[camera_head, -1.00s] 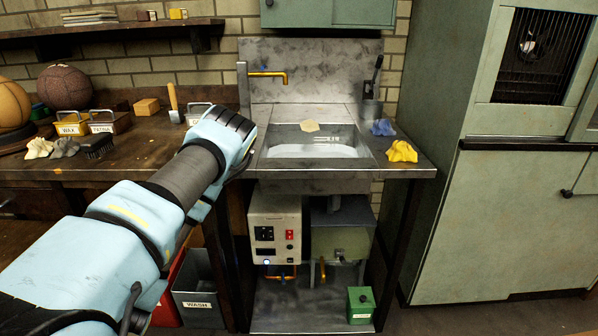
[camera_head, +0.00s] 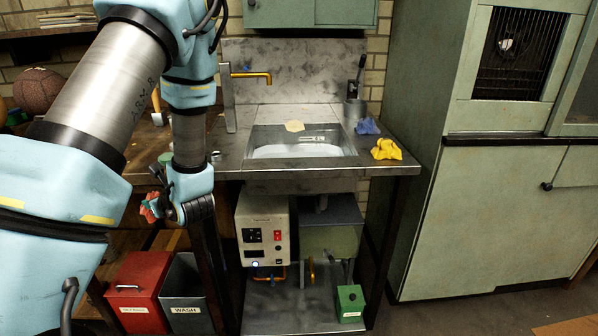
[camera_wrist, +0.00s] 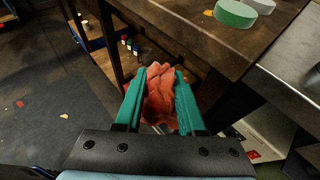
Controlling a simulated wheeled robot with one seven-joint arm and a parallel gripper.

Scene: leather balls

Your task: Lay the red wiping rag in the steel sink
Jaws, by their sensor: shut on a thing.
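The red wiping rag (camera_wrist: 158,92) is crumpled between the two teal fingers of my gripper (camera_wrist: 157,88) in the wrist view. In the head view, my gripper (camera_head: 165,208) hangs below the worktop's front edge, left of the sink, with part of the rag (camera_head: 149,208) showing at its left side. The steel sink (camera_head: 354,152) is set in the metal counter to the right of and above my gripper. Its basin is open, and a beige cloth or sponge (camera_head: 294,126) lies at its back rim.
A yellow rag (camera_head: 386,149) and a blue rag (camera_head: 367,126) lie right of the sink. An orange tap (camera_head: 252,74) rises behind it. A red bin (camera_head: 138,285) and a grey WASH bin (camera_head: 186,290) stand below my gripper. Table legs and the worktop edge are close by.

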